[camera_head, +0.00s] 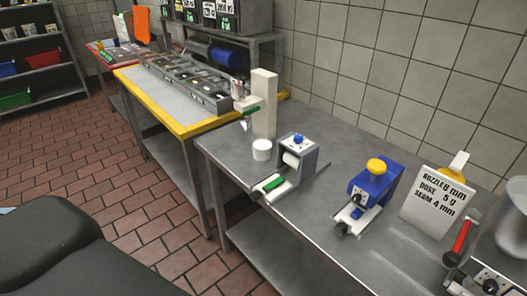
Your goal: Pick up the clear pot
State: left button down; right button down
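A pale grey, see-through-looking pot (513,218) stands at the right edge of the view, on the right end of the grey metal table. Its right side is cut off by the frame. It is the thing that looks most like the clear pot, though I cannot be sure. A small white round pot (262,150) stands farther left on the same table, near the small grey device. Neither of my grippers shows in this view, and nothing is seen touching either pot.
The grey table (290,245) holds a grey device (299,149), a blue device with a yellow knob (372,186), a white sign (438,205) and a red-handled tool (462,238). A yellow-edged table (174,115) stands behind left. Brick floor (60,165) is open at left.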

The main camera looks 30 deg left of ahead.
aim_at(262, 147)
jog(key=j+u, duration=0.25)
jog(key=j, duration=0.3)
jog(key=j+u, duration=0.2)
jog(key=j, duration=0.35)
jog(key=i+j+u, duration=0.1)
jog(key=j+u, duration=0.15)
jog(key=j, duration=0.3)
jog(key=i+j+u, duration=0.25)
jog(key=j, duration=0.3)
jog(key=k, duration=0.1)
